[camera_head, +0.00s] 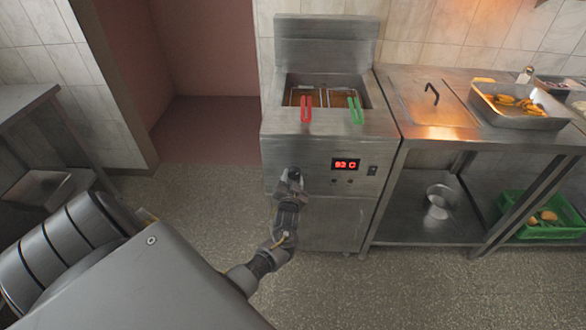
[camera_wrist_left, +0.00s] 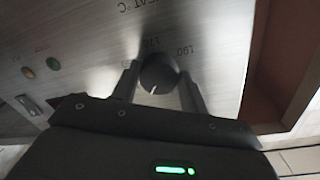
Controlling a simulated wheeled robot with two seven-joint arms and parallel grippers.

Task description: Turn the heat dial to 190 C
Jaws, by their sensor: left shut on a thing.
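The heat dial (camera_wrist_left: 158,72) is a dark round knob with a small white mark, on the fryer's steel front panel (camera_wrist_left: 80,45). Printed "°C" lettering and scale numbers show around it in the left wrist view. My left gripper (camera_head: 293,177) is at the upper left of the fryer front in the head view and hides the dial there. In the left wrist view its two fingers stand on either side of the dial, shut on it. The red display (camera_head: 345,164) on the fryer (camera_head: 325,215) is lit with a C reading; its digits are hard to make out. My right gripper is not in view.
Red (camera_head: 305,110) and green (camera_head: 355,110) basket handles stick out at the fryer's top front. A steel table (camera_head: 430,145) with a food tray (camera_head: 530,122) adjoins it on the right. A green crate (camera_head: 545,230) sits below. The floor in front is clear.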

